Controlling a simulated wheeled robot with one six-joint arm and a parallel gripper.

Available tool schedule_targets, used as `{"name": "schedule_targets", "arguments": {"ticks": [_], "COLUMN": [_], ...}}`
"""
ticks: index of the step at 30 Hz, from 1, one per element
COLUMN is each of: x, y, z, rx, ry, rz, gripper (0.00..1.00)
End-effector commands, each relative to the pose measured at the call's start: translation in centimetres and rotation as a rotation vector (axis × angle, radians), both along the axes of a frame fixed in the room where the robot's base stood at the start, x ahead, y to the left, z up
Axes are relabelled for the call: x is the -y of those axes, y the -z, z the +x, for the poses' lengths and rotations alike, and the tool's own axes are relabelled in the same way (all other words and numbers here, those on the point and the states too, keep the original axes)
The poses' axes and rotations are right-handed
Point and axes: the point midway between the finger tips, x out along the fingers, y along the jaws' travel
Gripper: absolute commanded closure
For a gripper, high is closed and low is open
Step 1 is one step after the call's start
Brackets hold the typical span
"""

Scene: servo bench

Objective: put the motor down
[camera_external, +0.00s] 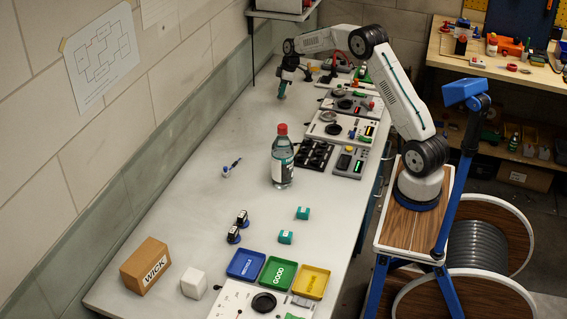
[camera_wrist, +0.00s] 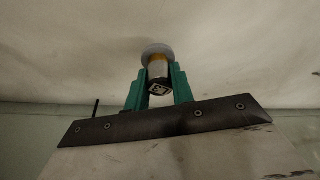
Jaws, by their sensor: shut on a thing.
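My gripper (camera_wrist: 158,85) has green fingers and is shut on the motor (camera_wrist: 158,68), a small silver cylinder with an orange band. A square marked label shows on its near end, and a grey disc is at its far end. In the external view my gripper (camera_external: 282,88) points down over the far part of the bench (camera_external: 200,150), near the wall. The motor is too small to make out there. I cannot tell whether it touches the bench top.
Boards with parts (camera_external: 340,127) line the bench's right side, beside a black grid holder (camera_external: 314,155). A red-capped bottle (camera_external: 282,165) stands mid-bench. Blue (camera_external: 246,264), green (camera_external: 276,274) and yellow (camera_external: 311,282) trays are at the near end.

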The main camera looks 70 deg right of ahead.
Motion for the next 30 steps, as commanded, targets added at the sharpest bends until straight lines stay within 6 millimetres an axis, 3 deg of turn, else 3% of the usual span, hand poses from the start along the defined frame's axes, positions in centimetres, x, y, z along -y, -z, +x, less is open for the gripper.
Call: {"name": "schedule_targets", "arguments": {"ticks": [3,10,17,28,29,30], "x": [0.8,1.3,1.3,1.3,1.3,1.3], "y": [0.2,0.3,3.6,4.1,4.1,4.1], "z": [1.7,3.0,2.8,2.8,2.9,2.9], "rx": [0.001,0.001,-0.001,0.000,0.000,0.000], "ry": [0.001,0.000,0.001,0.001,0.000,0.000], "rz": [0.001,-0.001,0.001,0.000,0.000,-0.001], "gripper": [1.00,1.00,1.00,1.00,0.73,0.62]}}
